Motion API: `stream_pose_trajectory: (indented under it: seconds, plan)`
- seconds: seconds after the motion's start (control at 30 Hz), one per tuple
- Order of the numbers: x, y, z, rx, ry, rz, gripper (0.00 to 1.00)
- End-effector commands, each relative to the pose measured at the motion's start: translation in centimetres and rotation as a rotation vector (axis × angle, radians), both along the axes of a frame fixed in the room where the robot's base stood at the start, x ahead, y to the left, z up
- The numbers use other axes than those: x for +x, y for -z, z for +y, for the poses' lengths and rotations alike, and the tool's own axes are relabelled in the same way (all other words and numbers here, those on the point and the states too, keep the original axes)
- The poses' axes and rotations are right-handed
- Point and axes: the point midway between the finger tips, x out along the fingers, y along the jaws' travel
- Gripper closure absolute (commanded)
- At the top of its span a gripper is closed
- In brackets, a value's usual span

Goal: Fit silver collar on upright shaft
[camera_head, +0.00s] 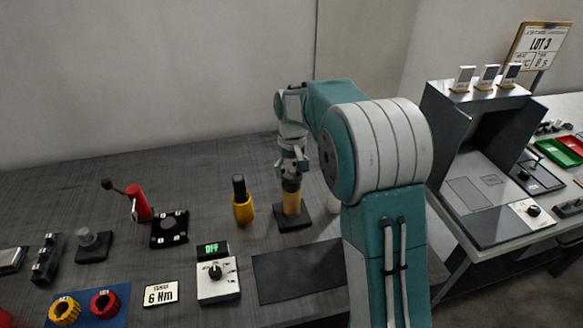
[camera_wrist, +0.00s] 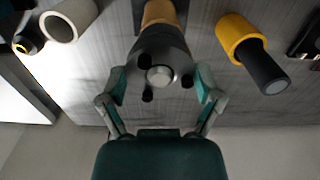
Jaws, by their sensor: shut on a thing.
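My gripper (camera_wrist: 160,88) is shut on a dark grey round piece (camera_wrist: 157,48) at the top of a tan upright post (camera_wrist: 161,13). The piece has a pale round centre and several small dark knobs around it. In the head view the dark piece (camera_head: 291,184) sits in line above the tan post (camera_head: 292,204), which stands on a black square base (camera_head: 293,218). I cannot tell whether this piece is the silver collar, or whether it is seated. A pale hollow ring or tube (camera_wrist: 68,20) shows in the wrist view.
A yellow holder (camera_head: 243,210) with a dark cylinder stands just left of the post. A dial box (camera_head: 217,280) and a torque card (camera_head: 160,293) lie in front. A red lever device (camera_head: 138,203) and a grey-knobbed block (camera_head: 92,245) stand left. A dark machine (camera_head: 470,150) stands right.

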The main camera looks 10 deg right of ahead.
Motion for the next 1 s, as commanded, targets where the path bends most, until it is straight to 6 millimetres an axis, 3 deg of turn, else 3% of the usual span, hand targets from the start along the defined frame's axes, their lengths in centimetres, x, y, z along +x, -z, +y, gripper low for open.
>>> stream_pose_trajectory:
  seconds: [0.33,0.37,0.4,0.8,1.0]
  plan:
    - [0.0,0.8,0.0,0.0,0.0,0.0,0.78]
    - [0.0,0.8,0.0,0.0,0.0,-0.001,0.04]
    - [0.0,0.8,0.0,0.0,0.0,-0.001,0.0]
    - [0.0,0.7,0.0,0.0,0.0,0.001,0.0]
    - [0.1,-1.8,0.0,0.0,0.0,-0.005,0.0]
